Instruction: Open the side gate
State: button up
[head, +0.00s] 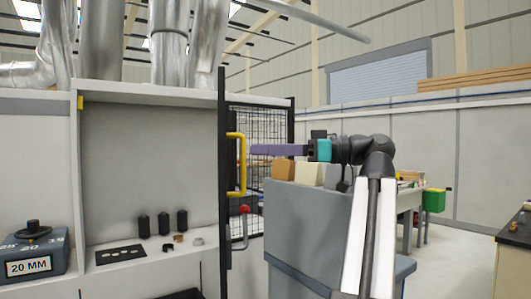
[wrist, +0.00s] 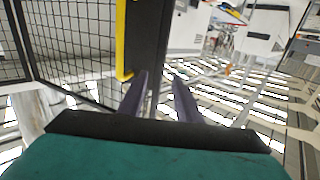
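The side gate is a black-framed wire mesh panel (head: 268,125) beside the pale cabinet; its mesh also shows at left in the wrist view (wrist: 75,45). A yellow handle (head: 242,180) stands upright on its black front post and shows in the wrist view (wrist: 121,40). A red knob (head: 244,209) sits below the handle. My gripper (head: 251,149), with purple fingers, points left at the handle's height. In the wrist view its fingers (wrist: 160,77) are apart, with the handle left of both and nothing seen gripped. I cannot tell whether the gate is latched.
A grey-blue bin or cabinet (head: 305,225) with wooden and pale blocks on top (head: 310,173) stands below my arm. The cabinet shelf (head: 120,254) at left holds several black cylinders. A workbench with a green box (head: 434,201) stands at right. Open floor (head: 450,255) lies at right.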

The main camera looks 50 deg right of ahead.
jog(key=s+a, duration=0.3)
jog(key=shift+s+a+r, duration=0.2)
jog(key=shift+a+r, duration=0.05)
jog(key=shift+r, duration=0.05)
jog(key=shift+c, duration=0.3)
